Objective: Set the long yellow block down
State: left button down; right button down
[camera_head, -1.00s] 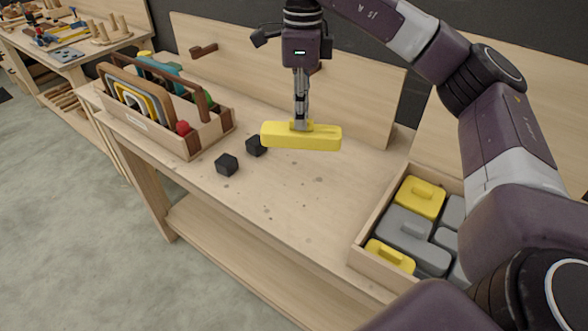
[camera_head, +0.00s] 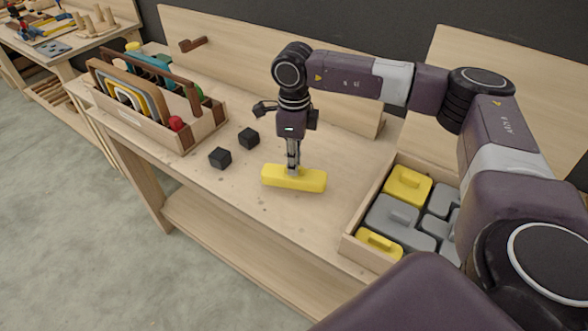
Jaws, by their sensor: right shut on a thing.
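The long yellow block (camera_head: 294,180) is at the middle of the wooden workbench (camera_head: 250,215), lying level. My right gripper (camera_head: 293,165) points straight down from above and is shut on the raised grip on top of the block. The block is at or very near the bench top; I cannot tell whether its underside touches. My left gripper is not in view.
A wooden tool caddy (camera_head: 180,140) stands at the far left. A wooden tray (camera_head: 366,208) with yellow and grey blocks is on the right. Bare bench lies in front of the block.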

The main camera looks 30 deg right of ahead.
notch_tip(320, 180, down, 3)
jog(key=shift+f+p, duration=0.15)
jog(key=shift+p, duration=0.2)
jog(key=shift+f, duration=0.15)
jog(key=c, duration=2)
grip_release()
